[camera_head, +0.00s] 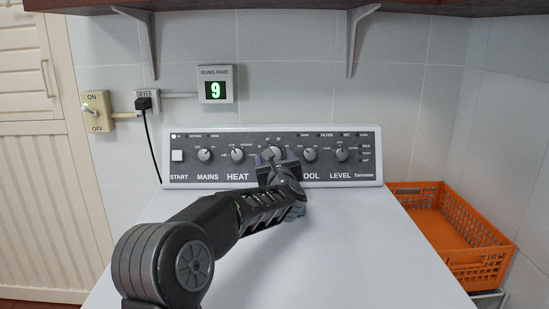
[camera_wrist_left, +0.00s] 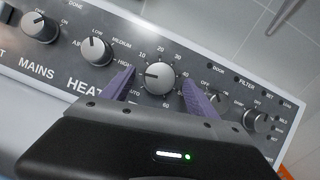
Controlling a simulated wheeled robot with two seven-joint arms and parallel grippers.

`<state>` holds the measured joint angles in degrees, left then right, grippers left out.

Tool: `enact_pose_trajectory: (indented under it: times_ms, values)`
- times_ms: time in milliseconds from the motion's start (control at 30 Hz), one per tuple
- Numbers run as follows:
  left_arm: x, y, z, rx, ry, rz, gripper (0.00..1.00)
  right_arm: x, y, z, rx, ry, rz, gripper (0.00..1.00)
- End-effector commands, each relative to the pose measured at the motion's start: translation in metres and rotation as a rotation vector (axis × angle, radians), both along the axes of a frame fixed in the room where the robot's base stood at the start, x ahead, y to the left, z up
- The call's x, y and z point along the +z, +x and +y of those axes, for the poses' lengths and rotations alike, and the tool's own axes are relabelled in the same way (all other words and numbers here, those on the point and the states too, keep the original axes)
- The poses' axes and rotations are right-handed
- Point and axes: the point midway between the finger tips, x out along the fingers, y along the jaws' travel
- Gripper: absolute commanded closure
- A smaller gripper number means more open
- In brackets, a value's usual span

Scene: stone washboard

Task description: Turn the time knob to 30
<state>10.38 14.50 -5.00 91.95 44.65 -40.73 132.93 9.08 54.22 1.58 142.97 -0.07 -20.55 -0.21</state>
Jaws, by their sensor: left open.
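The time knob (camera_wrist_left: 160,77) is a round grey dial on the dark control panel, with 10, 20, 30 and other numbers printed around it. In the head view the knob (camera_head: 273,153) is mid-panel, partly covered by my arm. My left gripper (camera_head: 274,157) is open in front of it. In the left wrist view the purple fingers of this gripper (camera_wrist_left: 159,80) are on either side of the knob; I cannot tell whether they touch it. My right gripper is not in view.
The heat knob (camera_head: 237,155) and mains knob (camera_head: 204,155) are to the left, with two more knobs to the right. The white top (camera_head: 345,240) is clear around my arm. An orange crate (camera_head: 478,256) stands at the right. A shelf hangs above.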

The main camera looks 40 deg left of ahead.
Motion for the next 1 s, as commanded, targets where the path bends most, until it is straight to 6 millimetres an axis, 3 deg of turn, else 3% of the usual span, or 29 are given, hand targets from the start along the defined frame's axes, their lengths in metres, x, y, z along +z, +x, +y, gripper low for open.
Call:
enact_pose_trajectory:
  times_ms: [133, 867, 1000]
  values:
    - [-0.0001, -0.0004, 0.0001, 0.000, 0.000, 0.000, 0.33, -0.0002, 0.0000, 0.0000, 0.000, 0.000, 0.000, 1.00]
    - [0.0002, -0.0005, -0.0002, 0.000, 0.001, -0.001, 0.92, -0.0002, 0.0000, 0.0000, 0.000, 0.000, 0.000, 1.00]
    - [-0.0001, -0.0006, -0.0001, 0.000, 0.001, 0.000, 0.94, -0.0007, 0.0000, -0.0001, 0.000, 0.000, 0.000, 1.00]
